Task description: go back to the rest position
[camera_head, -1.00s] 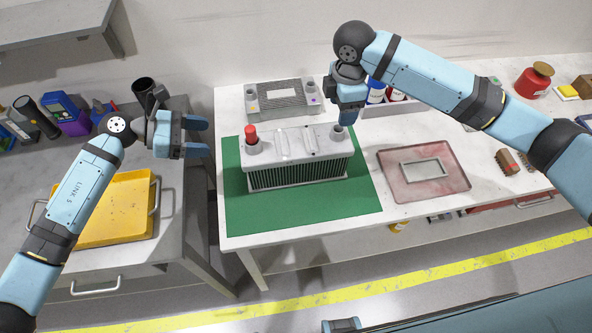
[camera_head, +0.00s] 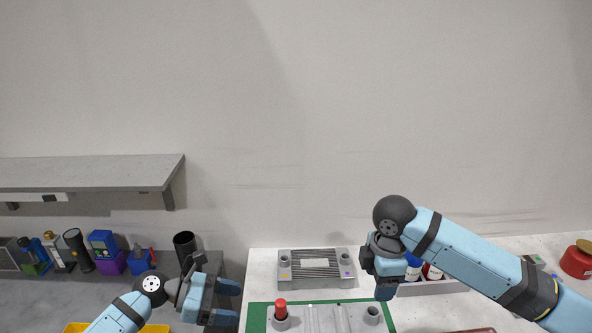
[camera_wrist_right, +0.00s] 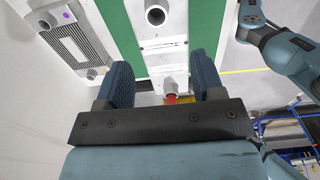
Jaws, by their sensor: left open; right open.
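My left gripper (camera_head: 230,303) is at the bottom left of the head view, fingers apart and empty, left of the work table. My right gripper (camera_head: 385,290) shows from the side in the head view, above the right end of the grey finned unit (camera_head: 340,320). In the right wrist view my right gripper (camera_wrist_right: 162,78) has its two blue fingers wide apart with nothing held. Beyond them lies the unit's pale top (camera_wrist_right: 163,50), with an open grey port and a red cap (camera_wrist_right: 170,98). The red cap (camera_head: 281,308) also shows in the head view.
A flat finned plate (camera_head: 317,262) lies at the back of the table, left of my right gripper. A bin with bottles (camera_head: 414,270) stands behind that arm. A wall shelf (camera_head: 90,174) hangs at left above several tools. The wall above the table is clear.

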